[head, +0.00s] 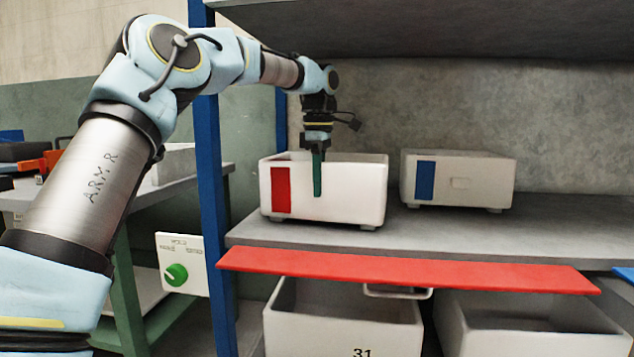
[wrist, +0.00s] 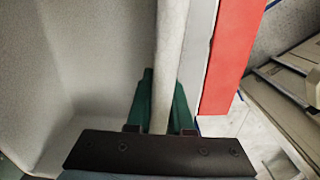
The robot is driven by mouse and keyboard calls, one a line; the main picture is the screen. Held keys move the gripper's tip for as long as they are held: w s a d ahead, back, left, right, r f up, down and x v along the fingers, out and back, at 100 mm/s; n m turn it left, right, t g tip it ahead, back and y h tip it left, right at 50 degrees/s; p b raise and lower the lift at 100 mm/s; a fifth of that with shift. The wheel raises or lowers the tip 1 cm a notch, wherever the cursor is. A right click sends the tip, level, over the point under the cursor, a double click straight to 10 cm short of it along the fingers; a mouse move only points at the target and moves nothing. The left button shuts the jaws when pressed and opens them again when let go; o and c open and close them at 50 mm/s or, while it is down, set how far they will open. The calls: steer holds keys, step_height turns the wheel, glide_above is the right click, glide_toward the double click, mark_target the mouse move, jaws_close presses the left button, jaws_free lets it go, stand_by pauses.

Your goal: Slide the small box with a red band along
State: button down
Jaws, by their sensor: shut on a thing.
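The small white box with a red band (head: 345,203) stands on the grey shelf (head: 420,229), open at the top, near the left blue post. The red band (head: 281,190) is on the left part of its front. My gripper (head: 318,188) reaches down from above and is shut on the box's front wall. One green finger shows outside the wall; the other is hidden inside the box. In the wrist view my gripper (wrist: 160,98) has a green finger on each side of the pale wall (wrist: 170,50), with the box's inside on the left.
A white box with a blue band (head: 475,180) stands to the right on the same shelf, with a gap between. The blue post (head: 210,180) is at left and an upper shelf (head: 430,25) hangs overhead. A red strip (head: 400,270) edges the shelf front above grey bins (head: 390,340).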

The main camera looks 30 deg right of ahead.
steer(key=c, duration=0.7)
jaws_free()
step_height(320, 180, up, 8)
steer(key=p, duration=0.3)
steer(key=shift+f, duration=0.25)
